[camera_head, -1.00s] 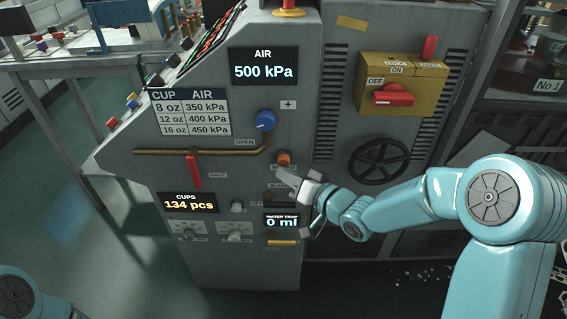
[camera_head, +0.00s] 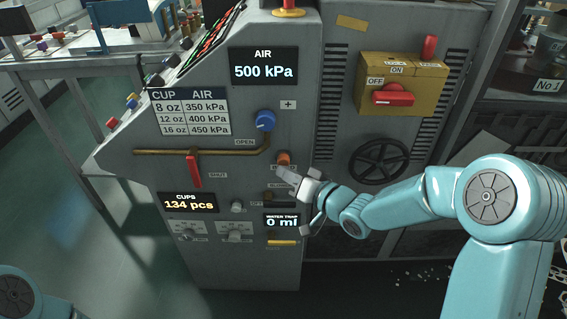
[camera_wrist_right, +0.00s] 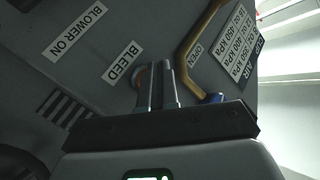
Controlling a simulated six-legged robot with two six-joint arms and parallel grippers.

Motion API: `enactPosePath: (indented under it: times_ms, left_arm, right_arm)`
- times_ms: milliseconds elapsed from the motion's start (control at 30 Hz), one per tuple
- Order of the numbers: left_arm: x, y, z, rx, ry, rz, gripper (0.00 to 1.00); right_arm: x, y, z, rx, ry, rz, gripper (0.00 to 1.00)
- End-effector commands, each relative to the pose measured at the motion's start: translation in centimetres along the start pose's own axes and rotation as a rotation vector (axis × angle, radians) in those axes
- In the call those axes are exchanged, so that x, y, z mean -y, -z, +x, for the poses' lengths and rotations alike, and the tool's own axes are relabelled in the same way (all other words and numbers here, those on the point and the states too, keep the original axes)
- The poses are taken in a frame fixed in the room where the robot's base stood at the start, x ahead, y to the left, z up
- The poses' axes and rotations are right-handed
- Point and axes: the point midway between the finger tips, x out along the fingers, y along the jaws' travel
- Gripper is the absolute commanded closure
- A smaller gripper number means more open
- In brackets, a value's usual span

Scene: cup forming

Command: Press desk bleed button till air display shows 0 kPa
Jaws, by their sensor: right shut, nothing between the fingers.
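The air display (camera_head: 263,66) on the grey desk panel reads 500 kPa. The orange bleed button (camera_head: 283,158) sticks out below the blue knob. My right gripper (camera_head: 283,173) is shut and empty, with its tip just below the button in the head view. In the right wrist view the shut fingers (camera_wrist_right: 164,70) point at the panel beside the BLEED label (camera_wrist_right: 122,61). They hide most of the button (camera_wrist_right: 139,76). I cannot tell whether the tip touches it. My left gripper is out of view.
The blue knob (camera_head: 265,120) and a brown pipe (camera_head: 215,152) sit above and left of the button. A red lever (camera_head: 194,171) hangs from the pipe. A black handwheel (camera_head: 379,161) is to the right. The water trap display (camera_head: 282,221) reads 0 ml.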

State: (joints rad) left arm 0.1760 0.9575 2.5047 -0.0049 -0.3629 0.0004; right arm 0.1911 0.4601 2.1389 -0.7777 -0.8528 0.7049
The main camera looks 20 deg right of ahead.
Motion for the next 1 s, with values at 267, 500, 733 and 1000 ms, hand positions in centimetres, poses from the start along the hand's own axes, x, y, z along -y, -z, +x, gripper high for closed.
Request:
enactPosePath:
  times_ms: [267,500,733,1000]
  left_arm:
    - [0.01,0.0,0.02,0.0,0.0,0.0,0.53]
    - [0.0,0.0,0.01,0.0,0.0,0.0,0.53]
    - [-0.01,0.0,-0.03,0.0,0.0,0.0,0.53]
    - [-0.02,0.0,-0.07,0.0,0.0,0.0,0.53]
  right_arm:
    - [-0.18,0.1,0.2,0.001,-0.001,0.0,1.0]
    - [-0.21,0.15,0.25,0.001,-0.001,0.001,1.0]
    - [-0.35,0.3,0.45,0.001,-0.001,0.001,1.0]
    - [-0.52,0.47,0.67,0.001,-0.001,0.001,1.0]
